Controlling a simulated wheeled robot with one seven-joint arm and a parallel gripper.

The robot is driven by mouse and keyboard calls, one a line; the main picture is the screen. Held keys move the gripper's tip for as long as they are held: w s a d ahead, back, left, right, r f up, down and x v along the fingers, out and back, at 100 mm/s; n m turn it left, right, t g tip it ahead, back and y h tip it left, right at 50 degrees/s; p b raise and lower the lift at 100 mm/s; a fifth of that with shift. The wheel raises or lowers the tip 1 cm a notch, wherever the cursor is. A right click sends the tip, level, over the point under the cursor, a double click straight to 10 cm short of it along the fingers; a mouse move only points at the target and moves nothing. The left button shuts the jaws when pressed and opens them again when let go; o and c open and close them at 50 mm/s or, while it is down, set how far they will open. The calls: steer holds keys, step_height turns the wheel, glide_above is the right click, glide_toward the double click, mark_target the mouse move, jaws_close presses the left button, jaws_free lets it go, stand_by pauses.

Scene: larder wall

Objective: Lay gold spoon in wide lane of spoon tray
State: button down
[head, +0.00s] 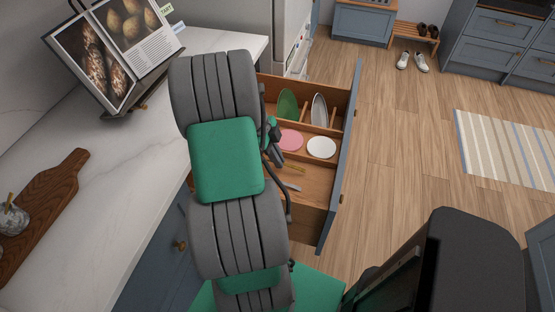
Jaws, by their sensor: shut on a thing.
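My gripper (276,157) is a small dark shape over the open drawer, partly hidden behind my own arm. It is shut on a thin gold piece, which I take to be the gold spoon (296,169), pointing right from the fingertips. Its other end is hidden. A grey metal utensil (291,187) shows just nearer, in the drawer's front part. The spoon tray and its lanes cannot be made out clearly; my arm covers much of that part. Whether the spoon touches anything beneath is too small to tell.
The wooden drawer (329,211) stands pulled out. Its far part holds a green plate (287,105), a pale upright plate (319,110), a pink dish (291,140) and a white dish (321,147). A marble counter (110,220) with a cutting board (45,215) lies left. The floor right is open.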

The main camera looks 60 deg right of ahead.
steer(key=shift+d+f, duration=0.1)
steer(key=shift+f, duration=0.45)
steer(key=shift+f, duration=0.25)
steer(key=c, duration=1.6)
jaws_free()
steer(key=shift+r, duration=0.1)
steer(key=shift+o, duration=0.2)
